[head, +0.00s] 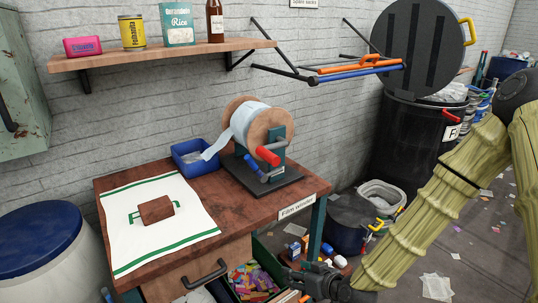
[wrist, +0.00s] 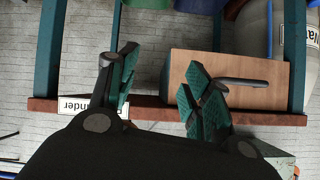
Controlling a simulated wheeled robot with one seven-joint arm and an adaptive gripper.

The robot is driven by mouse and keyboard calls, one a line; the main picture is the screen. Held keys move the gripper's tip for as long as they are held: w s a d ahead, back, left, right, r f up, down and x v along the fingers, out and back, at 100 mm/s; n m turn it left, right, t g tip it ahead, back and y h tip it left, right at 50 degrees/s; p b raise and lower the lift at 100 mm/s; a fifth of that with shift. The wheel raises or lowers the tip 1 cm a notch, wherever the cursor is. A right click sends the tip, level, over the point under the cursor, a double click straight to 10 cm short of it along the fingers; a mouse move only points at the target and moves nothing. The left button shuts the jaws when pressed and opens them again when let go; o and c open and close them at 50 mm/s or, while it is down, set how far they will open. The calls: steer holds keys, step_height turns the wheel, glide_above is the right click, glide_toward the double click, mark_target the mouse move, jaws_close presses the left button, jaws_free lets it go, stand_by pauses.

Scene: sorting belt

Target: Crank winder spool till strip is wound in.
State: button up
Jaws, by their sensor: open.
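The winder stands on the right of the brown table in the head view, its spool (head: 258,125) having wooden end discs with a pale strip (head: 243,122) around the core. The strip's loose end hangs left toward a blue bin (head: 188,158). A red crank grip (head: 268,155) and a blue handle (head: 255,168) are on the near side. My gripper (head: 305,276) is low in front of the table, below and apart from the crank. In the wrist view my gripper (wrist: 158,88) has its fingers spread with nothing between them. The winder does not show clearly there.
The table (head: 120,184) carries a white, green-striped cloth (head: 182,232) with a brown block (head: 156,209). A shelf (head: 160,54) with groceries is above. A black bin (head: 405,130) stands behind right. The drawer (wrist: 235,78) and table edge are close to my fingers in the wrist view.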

steer(key=w+a+r+n+t+y, duration=0.1)
steer(key=w+r+t, duration=0.15)
steer(key=r, duration=0.45)
steer(key=w+a+r+n+t+y, duration=0.1)
steer(key=w+r, duration=0.3)
steer(key=r, duration=0.4)
steer(key=n+t+y+p, duration=0.1)
steer(key=n+t+y, duration=0.1)
glide_toward(270, 157)
steer(key=w+f, duration=0.1)
steer(key=shift+w+d, duration=0.1)
steer(key=shift+w, duration=0.3)
steer(key=p+x, duration=0.1)
steer(key=x, duration=0.9)
steer(key=shift+w+f, duration=0.15)
steer(key=shift+f, duration=0.05)
steer(key=shift+c, duration=0.3)
jaws_close()
